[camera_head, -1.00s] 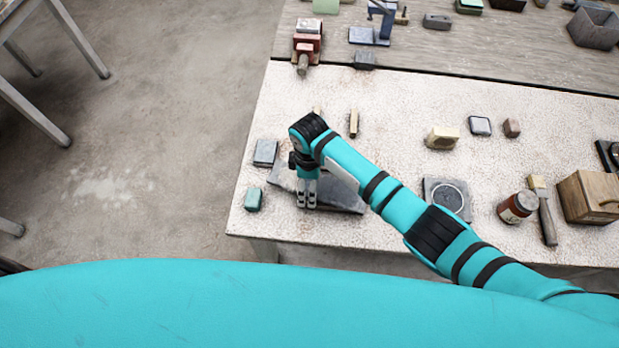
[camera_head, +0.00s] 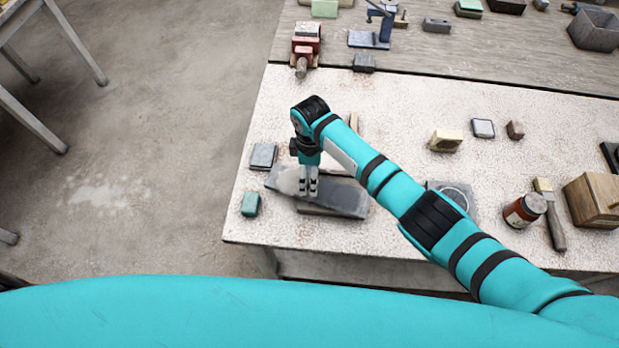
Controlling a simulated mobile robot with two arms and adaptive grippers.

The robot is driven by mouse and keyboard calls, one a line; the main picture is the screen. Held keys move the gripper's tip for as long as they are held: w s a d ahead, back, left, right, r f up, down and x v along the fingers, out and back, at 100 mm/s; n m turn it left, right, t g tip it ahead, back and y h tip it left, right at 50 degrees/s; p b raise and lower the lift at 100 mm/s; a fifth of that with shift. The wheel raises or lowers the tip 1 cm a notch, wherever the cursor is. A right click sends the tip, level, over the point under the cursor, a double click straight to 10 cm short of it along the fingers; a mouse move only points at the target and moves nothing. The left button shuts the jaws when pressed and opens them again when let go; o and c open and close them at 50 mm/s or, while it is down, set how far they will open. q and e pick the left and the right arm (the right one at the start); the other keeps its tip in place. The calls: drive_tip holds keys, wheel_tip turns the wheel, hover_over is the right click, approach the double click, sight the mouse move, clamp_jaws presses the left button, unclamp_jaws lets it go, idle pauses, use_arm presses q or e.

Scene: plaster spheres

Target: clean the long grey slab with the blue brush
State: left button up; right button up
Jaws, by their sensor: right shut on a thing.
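The long grey slab (camera_head: 343,198) lies near the front left of the pale worktop, slightly tilted, with a dark band showing below its near edge. A paler patch shows at its left end. The fingers hide part of the slab, and the exact contact is too small to see. I cannot make out a blue brush. A brush with pale bristles and a greyish handle (camera_head: 555,228) lies at the right. My left gripper is not in view.
A dark square plate (camera_head: 462,190), partly behind my arm, a red-brown jar (camera_head: 525,210) and a wooden box (camera_head: 598,200) are to the right. The worktop's front edge is close to the slab.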

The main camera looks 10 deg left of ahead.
sight(308, 186)
drive_tip(key=shift+s+r+p, duration=0.15)
drive_tip(key=shift+s+p, duration=0.2)
drive_tip(key=shift+p, duration=0.35)
drive_tip(key=shift+s+r+p, duration=0.1)
drive_tip(key=shift+s+p, duration=0.45)
drive_tip(key=shift+p, duration=0.1)
drive_tip(key=shift+s, duration=0.35)
drive_tip(key=shift+s+f+p, duration=0.2)
drive_tip(key=shift+s+p, duration=0.25)
drive_tip(key=shift+s, duration=0.5)
drive_tip(key=shift+f, duration=0.1)
drive_tip(key=shift+w, duration=0.15)
